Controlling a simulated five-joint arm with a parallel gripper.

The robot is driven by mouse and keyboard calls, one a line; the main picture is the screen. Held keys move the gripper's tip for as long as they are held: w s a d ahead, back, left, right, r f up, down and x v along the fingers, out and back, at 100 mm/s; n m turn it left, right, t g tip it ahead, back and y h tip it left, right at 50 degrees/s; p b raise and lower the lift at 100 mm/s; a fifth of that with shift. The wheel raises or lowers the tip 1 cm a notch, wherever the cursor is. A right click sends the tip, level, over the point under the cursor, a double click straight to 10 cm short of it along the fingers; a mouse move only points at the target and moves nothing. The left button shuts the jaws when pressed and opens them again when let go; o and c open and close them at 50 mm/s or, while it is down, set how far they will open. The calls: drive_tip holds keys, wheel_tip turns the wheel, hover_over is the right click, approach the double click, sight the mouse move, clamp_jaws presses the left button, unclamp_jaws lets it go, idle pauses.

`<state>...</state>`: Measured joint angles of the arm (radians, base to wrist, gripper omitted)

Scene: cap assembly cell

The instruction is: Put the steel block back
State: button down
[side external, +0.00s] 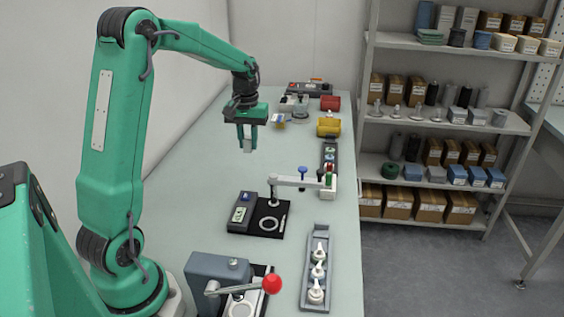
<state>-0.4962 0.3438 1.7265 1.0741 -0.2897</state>
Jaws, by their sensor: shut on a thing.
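My gripper (247,138) hangs above the table's left middle, fingers pointing down. It is shut on the steel block (248,146), a small pale grey piece whose lower part shows between the fingertips. The block is held in the air, apart from the table. The fingers hide its upper part. I cannot tell from this view which place on the table the block belongs to.
A black fixture (268,221) with a ring and a swing arm stands mid-table. A press with a red-knobbed lever (272,284) and a grey tray (317,265) of white parts are in front. Yellow (329,127) and red (331,103) bins stand behind. The table's left middle is clear.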

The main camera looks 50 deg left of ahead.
sight(249, 151)
wheel_tip(249, 151, down, 7)
drive_tip(key=shift+r, duration=0.15)
idle(0.4)
drive_tip(key=shift+f, duration=3.3)
drive_tip(key=shift+f, duration=0.75)
drive_tip(key=c, duration=1.2)
unclamp_jaws()
drive_tip(key=shift+o, duration=0.2)
drive_tip(key=shift+r, duration=0.2)
wheel_tip(249, 151, up, 7)
drive_tip(key=shift+f, duration=0.15)
